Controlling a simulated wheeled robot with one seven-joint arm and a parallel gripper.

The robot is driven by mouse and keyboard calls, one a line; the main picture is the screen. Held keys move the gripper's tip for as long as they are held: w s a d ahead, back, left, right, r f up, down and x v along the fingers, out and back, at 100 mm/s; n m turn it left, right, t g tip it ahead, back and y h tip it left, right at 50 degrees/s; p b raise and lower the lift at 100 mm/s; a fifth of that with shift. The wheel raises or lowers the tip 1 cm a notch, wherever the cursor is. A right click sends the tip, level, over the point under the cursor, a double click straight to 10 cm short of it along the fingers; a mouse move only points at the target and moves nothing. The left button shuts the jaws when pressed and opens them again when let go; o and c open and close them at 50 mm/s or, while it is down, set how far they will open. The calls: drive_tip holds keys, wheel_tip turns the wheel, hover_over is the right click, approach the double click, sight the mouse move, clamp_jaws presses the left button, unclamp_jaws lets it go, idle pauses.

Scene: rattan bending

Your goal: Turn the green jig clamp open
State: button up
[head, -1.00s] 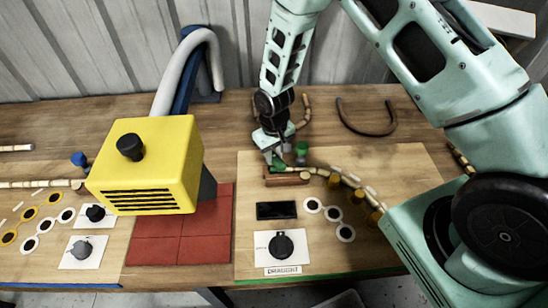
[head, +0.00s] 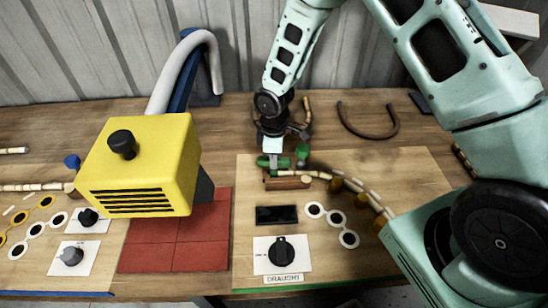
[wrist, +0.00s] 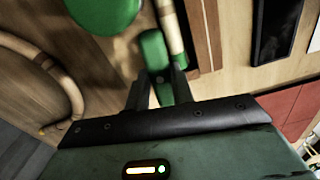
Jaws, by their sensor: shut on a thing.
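The green jig clamp (head: 264,161) sits at the back left of the jig board, above a reddish-brown wooden block (head: 288,183). My gripper (head: 272,152) points down at it from behind. In the wrist view my gripper (wrist: 160,88) has its two dark fingers closed around the green clamp's lever (wrist: 154,50). The lever's lower part shows between the fingers. The clamp's pivot is hard to make out.
A round green knob (head: 302,151) stands right beside my gripper; it is large in the wrist view (wrist: 102,12). A bent brown cane (head: 368,133) lies behind. A yellow machine (head: 140,165) stands left. A black display (head: 277,214) and dial (head: 281,250) lie in front.

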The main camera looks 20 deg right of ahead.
drive_tip(key=shift+n, duration=0.7)
drive_tip(key=o, duration=1)
wheel_tip(320, 180, up, 18)
drive_tip(key=b, duration=0.2)
drive_tip(key=shift+f+b, duration=0.25)
drive_tip(key=shift+b, duration=0.05)
